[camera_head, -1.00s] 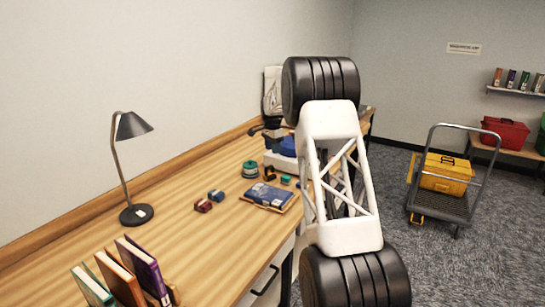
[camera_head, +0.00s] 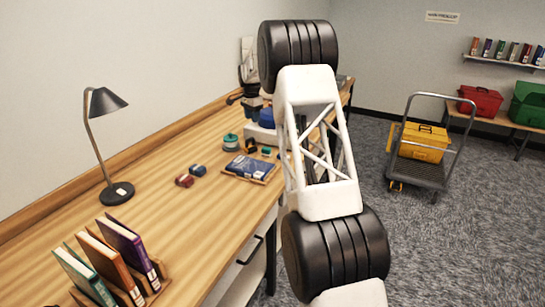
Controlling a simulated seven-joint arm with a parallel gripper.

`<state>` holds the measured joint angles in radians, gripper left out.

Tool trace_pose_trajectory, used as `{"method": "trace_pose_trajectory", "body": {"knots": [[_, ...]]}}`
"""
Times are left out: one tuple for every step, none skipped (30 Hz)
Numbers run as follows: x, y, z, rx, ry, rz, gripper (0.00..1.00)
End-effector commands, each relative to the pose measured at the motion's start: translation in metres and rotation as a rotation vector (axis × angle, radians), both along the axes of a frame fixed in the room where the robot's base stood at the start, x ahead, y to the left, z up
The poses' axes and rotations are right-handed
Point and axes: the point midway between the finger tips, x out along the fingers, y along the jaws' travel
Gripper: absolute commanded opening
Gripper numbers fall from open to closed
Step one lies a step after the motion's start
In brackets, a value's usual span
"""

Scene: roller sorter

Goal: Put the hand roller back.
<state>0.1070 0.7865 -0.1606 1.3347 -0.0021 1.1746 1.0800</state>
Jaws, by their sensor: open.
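I cannot make out a hand roller for certain in this view. On the wooden desk (camera_head: 150,225) lie a small red block-like item (camera_head: 184,181) and a small blue one (camera_head: 198,170). Behind them stands a round teal-green item (camera_head: 231,142). A blue flat packet (camera_head: 250,168) lies on a wooden board to their right. A blue-topped item (camera_head: 266,118) on a white base is partly hidden by my arm. My arm's white lattice link and black joints rise in front of the desk's right edge. My gripper is not visible.
A black lamp (camera_head: 108,103) stands at the left. Upright books (camera_head: 103,258) fill a rack at the front. A cart (camera_head: 437,172) carries a yellow case (camera_head: 421,142). A red bin (camera_head: 480,101) and green bin (camera_head: 529,104) sit on a bench.

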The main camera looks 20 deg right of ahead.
Motion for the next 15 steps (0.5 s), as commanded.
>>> {"method": "trace_pose_trajectory", "body": {"knots": [[0.0, 0.0, 0.0, 0.0, 0.0, 0.0, 0.41], [-0.001, 0.0, 0.001, 0.0, 0.0, 0.001, 0.41], [-0.001, 0.0, 0.002, 0.0, -0.001, 0.002, 0.41], [-0.002, 0.001, 0.003, -0.001, -0.001, 0.004, 0.41], [-0.003, 0.001, 0.004, 0.0, -0.002, 0.006, 0.41], [-0.006, 0.002, 0.007, -0.001, -0.004, 0.01, 0.41], [-0.007, 0.002, 0.009, 0.0, -0.004, 0.014, 0.41], [-0.01, 0.003, 0.012, -0.001, -0.006, 0.018, 0.41], [-0.013, 0.004, 0.016, -0.002, -0.007, 0.026, 0.41], [-0.017, 0.005, 0.019, -0.001, -0.008, 0.032, 0.41], [-0.021, 0.006, 0.023, -0.002, -0.009, 0.038, 0.41], [-0.026, 0.007, 0.029, -0.002, -0.012, 0.048, 0.41], [-0.03, 0.008, 0.033, -0.002, -0.014, 0.057, 0.41], [-0.036, 0.01, 0.037, -0.003, -0.016, 0.066, 0.41], [-0.043, 0.012, 0.044, -0.004, -0.018, 0.078, 0.41]]}}
